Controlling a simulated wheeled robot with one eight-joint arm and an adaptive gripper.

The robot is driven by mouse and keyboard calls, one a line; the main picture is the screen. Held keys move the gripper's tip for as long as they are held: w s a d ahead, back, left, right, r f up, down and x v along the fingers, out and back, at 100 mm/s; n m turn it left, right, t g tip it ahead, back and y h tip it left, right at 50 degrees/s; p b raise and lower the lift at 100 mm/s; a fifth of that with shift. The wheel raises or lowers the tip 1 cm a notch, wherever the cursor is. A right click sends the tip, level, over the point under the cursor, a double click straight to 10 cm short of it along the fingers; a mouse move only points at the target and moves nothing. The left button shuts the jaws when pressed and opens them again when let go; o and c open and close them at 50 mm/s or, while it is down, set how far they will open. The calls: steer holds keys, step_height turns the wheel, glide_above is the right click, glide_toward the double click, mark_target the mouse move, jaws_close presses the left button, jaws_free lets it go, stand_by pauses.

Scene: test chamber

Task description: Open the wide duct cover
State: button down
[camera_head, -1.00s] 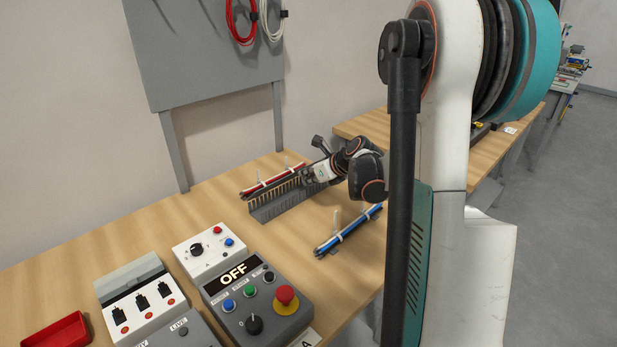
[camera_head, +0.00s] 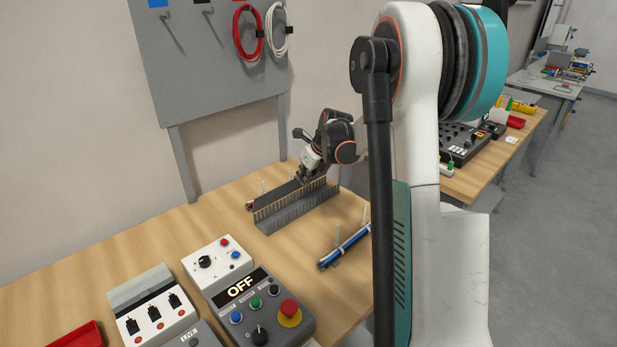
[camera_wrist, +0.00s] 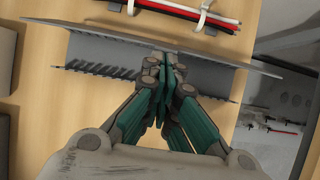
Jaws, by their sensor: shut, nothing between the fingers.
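The wide duct (camera_head: 290,212) is a grey channel with slotted walls on the wooden bench in the head view. Its grey cover (camera_head: 280,194) stands raised along the far side, above the comb-like slots. In the wrist view the cover (camera_wrist: 100,43) is a long thin plate crossing the picture, with a slotted wall (camera_wrist: 100,69) on the nearer side. My gripper (camera_head: 304,181) is over the duct toward its right end. In the wrist view its fingertips (camera_wrist: 167,62) are together and empty, close against the cover; I cannot tell whether they touch it.
A blue cable bundle (camera_head: 345,247) lies in front of the duct. Control boxes (camera_head: 247,295) with an OFF display stand nearer left. A grey panel (camera_head: 215,65) with hung cables rises behind. Bare bench lies left of the duct.

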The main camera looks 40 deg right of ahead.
mark_target(295, 182)
steer(key=shift+g, duration=0.4)
steer(key=shift+w+a+r+p, duration=0.1)
steer(key=shift+w+r+p, duration=0.15)
steer(key=shift+w, duration=0.55)
steer(key=shift+w+a+r+p, duration=0.1)
steer(key=shift+w+r+p, duration=0.2)
steer(key=shift+w, duration=0.45)
steer(key=shift+w+a+r+p, duration=0.1)
steer(key=shift+w+r+p, duration=0.15)
steer(key=shift+w, duration=0.65)
